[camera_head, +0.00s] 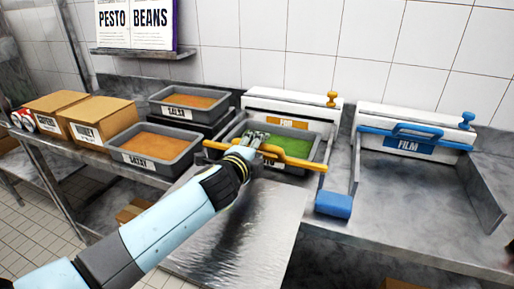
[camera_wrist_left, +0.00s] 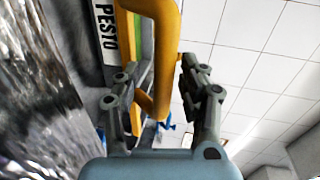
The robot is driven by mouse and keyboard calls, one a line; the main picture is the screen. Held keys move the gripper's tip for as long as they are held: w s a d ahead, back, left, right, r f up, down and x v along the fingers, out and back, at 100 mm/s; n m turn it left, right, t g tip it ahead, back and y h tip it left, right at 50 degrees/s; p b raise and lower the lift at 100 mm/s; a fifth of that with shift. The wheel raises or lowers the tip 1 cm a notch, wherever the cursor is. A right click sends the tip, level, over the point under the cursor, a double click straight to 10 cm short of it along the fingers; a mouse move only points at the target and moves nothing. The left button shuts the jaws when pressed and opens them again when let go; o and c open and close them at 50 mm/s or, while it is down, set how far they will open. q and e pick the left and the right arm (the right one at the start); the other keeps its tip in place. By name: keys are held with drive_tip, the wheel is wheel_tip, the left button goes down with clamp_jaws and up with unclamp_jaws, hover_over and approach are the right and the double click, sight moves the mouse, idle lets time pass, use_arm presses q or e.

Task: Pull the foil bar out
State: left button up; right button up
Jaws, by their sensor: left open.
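The foil bar (camera_head: 294,158) is a yellow bar with a raised handle, lying across the front of a tray of green food (camera_head: 318,150). A crinkled silver foil sheet (camera_head: 245,235) spreads below and in front of it. My left gripper (camera_head: 258,138) is at the bar's handle, partly hiding it and the tray's label. In the left wrist view the yellow handle (camera_wrist_left: 160,50) passes between the two open fingers (camera_wrist_left: 155,85); contact with them is unclear. A PESTO label (camera_wrist_left: 104,28) shows beside the bar. My right gripper is not in view.
The white foil dispenser (camera_head: 290,102) stands behind the tray. A film dispenser with a blue bar (camera_head: 445,143) stands right. A blue block (camera_head: 333,204) sits between them. Labelled trays (camera_head: 155,145) and cardboard boxes (camera_head: 100,118) stand left. Counter below the film dispenser is clear.

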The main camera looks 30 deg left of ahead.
use_arm(q)
drive_tip(key=shift+w, duration=0.1)
drive_tip(key=v, duration=1.2)
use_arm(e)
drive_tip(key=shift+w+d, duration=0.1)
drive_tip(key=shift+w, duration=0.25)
use_arm(q)
drive_tip(key=shift+a, duration=0.1)
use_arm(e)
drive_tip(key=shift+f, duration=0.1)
